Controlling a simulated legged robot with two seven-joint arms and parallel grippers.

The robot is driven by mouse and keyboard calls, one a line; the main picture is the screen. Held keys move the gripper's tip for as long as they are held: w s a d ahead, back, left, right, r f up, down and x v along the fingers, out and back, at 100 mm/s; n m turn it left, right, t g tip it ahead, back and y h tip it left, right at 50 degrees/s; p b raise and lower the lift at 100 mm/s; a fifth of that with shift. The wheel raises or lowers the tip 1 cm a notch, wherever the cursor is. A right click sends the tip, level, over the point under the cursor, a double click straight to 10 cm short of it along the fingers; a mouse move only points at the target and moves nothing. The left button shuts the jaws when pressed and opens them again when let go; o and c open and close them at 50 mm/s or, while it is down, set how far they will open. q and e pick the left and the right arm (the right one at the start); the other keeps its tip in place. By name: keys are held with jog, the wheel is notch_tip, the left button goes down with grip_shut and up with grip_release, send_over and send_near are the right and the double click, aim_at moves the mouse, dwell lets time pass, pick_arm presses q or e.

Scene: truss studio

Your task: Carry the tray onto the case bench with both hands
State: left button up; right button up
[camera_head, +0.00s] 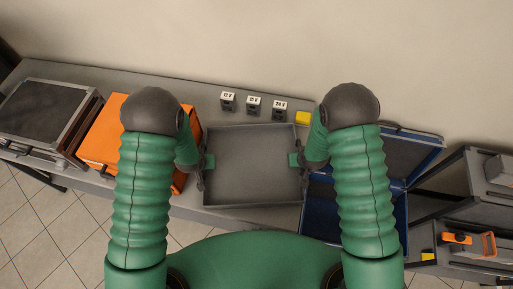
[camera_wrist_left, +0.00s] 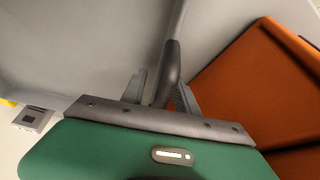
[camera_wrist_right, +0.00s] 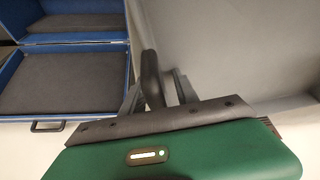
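The shallow grey tray (camera_head: 252,165) is level and empty between my two hands, over the bench in the head view. My left gripper (camera_head: 207,162) is at its left side; in the left wrist view its fingers are closed around a dark tray handle (camera_wrist_left: 169,72). My right gripper (camera_head: 298,160) is at its right side; in the right wrist view its fingers are closed around the other handle (camera_wrist_right: 152,80). I cannot tell whether the tray touches the bench top. The case bench (camera_head: 200,95) runs along the wall.
An orange case (camera_head: 100,135) lies left of the tray, a framed dark case (camera_head: 45,112) farther left. An open blue case (camera_head: 325,210) is close at right. A shelf unit (camera_head: 450,180) is far right.

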pick_arm(q)
jog(key=v, duration=1)
jog(key=shift+s+d+r, duration=0.1)
jog(key=shift+s+r, duration=0.05)
jog(key=shift+r, duration=0.15)
jog(key=shift+s+r, duration=0.1)
pick_arm(e)
jog(key=shift+s+r, duration=0.1)
jog(key=shift+r, duration=0.15)
jog(key=v, duration=1.1)
jog(key=shift+s+r, duration=0.2)
jog(key=shift+d, duration=0.1)
jog(key=shift+w, duration=0.1)
jog(key=shift+f, duration=0.1)
